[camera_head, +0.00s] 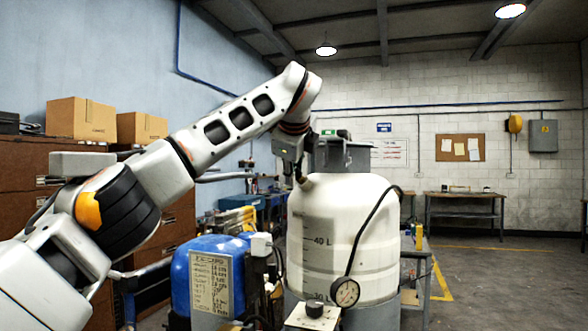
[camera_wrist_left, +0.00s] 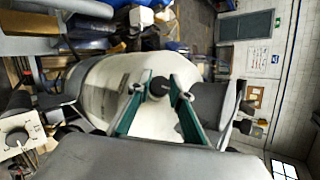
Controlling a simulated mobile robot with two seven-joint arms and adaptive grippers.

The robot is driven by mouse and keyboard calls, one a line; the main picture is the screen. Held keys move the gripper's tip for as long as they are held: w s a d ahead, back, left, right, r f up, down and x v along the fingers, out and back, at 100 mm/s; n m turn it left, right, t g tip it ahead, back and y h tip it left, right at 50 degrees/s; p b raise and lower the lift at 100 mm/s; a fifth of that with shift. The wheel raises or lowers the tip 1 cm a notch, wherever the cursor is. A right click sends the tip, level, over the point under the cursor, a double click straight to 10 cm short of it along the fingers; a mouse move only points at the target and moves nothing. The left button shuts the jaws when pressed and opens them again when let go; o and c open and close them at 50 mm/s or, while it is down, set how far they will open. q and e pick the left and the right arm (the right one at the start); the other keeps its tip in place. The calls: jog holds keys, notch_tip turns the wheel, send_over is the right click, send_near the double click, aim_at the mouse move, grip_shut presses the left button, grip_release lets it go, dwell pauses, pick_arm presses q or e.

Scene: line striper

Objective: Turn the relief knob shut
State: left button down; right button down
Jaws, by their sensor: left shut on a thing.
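The white paint tank (camera_head: 340,225) stands in the middle of the head view, with volume marks on its side and a grey lid (camera_head: 345,155) on top. My left gripper (camera_head: 300,176) reaches down at the left of the lid, by the tank's shoulder. In the left wrist view its two green fingers (camera_wrist_left: 159,92) are closed around a small dark round knob (camera_wrist_left: 159,86), which looks like the relief knob. In the head view the gripper mostly hides this knob. How far the knob is turned cannot be told. My right gripper is in neither view.
A pressure gauge (camera_head: 345,292) hangs on a black hose before the tank. A white box with a black knob (camera_head: 315,309) sits below it. A blue motor unit (camera_head: 208,265) stands left of the tank. Cabinets with cardboard boxes (camera_head: 80,119) line the left wall. Floor at right is open.

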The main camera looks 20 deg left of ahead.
pick_arm(q)
jog(key=shift+f, duration=0.1)
jog(key=c, duration=1.8)
grip_release()
jog(key=v, duration=1.2)
